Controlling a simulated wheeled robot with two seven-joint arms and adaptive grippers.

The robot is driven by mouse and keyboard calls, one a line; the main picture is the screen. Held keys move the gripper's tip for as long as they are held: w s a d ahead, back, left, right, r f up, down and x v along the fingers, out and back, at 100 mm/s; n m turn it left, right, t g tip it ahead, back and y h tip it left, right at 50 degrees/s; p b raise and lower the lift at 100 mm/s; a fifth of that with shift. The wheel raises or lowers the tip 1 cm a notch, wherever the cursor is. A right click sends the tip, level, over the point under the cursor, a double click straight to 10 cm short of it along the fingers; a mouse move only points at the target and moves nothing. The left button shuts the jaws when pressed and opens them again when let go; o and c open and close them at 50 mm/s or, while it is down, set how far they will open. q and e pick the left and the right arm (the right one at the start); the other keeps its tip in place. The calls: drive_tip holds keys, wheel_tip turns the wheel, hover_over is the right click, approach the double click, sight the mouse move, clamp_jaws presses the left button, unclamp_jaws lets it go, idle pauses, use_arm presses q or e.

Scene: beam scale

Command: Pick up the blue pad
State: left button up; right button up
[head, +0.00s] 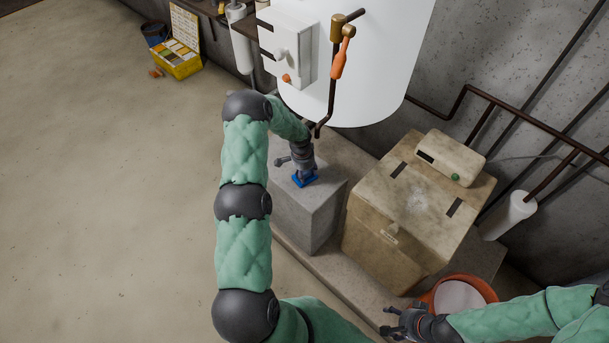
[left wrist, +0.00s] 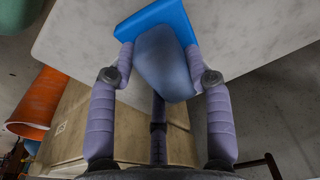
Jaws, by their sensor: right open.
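The blue pad (head: 305,180) rests on top of a grey concrete block (head: 308,218) in the head view. My left gripper (head: 298,172) points down at it from above and covers part of it. In the left wrist view the bright blue pad (left wrist: 160,22) shows between the two fingertips of my left gripper (left wrist: 160,55), a darker blue part nearer me. The fingertips appear to touch its two sides. My right gripper (head: 388,320) is open and empty at the lower right, away from the pad.
A large beige box (head: 400,225) stands right of the block. An orange bucket (head: 478,282) is near my right arm. A white tank (head: 350,70) with an orange-handled valve (head: 340,58) hangs close behind the block.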

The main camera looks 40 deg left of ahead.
sight(304, 172)
idle(0.4)
use_arm(q)
drive_tip(key=shift+r, duration=0.6)
drive_tip(key=shift+s+a+r+p, duration=0.1)
drive_tip(key=shift+s+r+p, duration=0.2)
drive_tip(key=shift+r+p, duration=0.25)
drive_tip(key=shift+s+r+p, duration=0.25)
drive_tip(key=shift+r+p, duration=0.05)
drive_tip(key=shift+r, duration=0.4)
drive_tip(key=shift+s+a+f+p, duration=0.1)
drive_tip(key=shift+s+a+p, duration=0.15)
drive_tip(key=shift+s, duration=2.55)
drive_tip(key=shift+s+a+r+p, duration=0.1)
drive_tip(key=shift+s+a+p, duration=0.15)
drive_tip(key=shift+s, duration=2.55)
drive_tip(key=shift+s+a+f+p, duration=0.1)
drive_tip(key=shift+s+a+p, duration=0.15)
drive_tip(key=shift+s, duration=2.55)
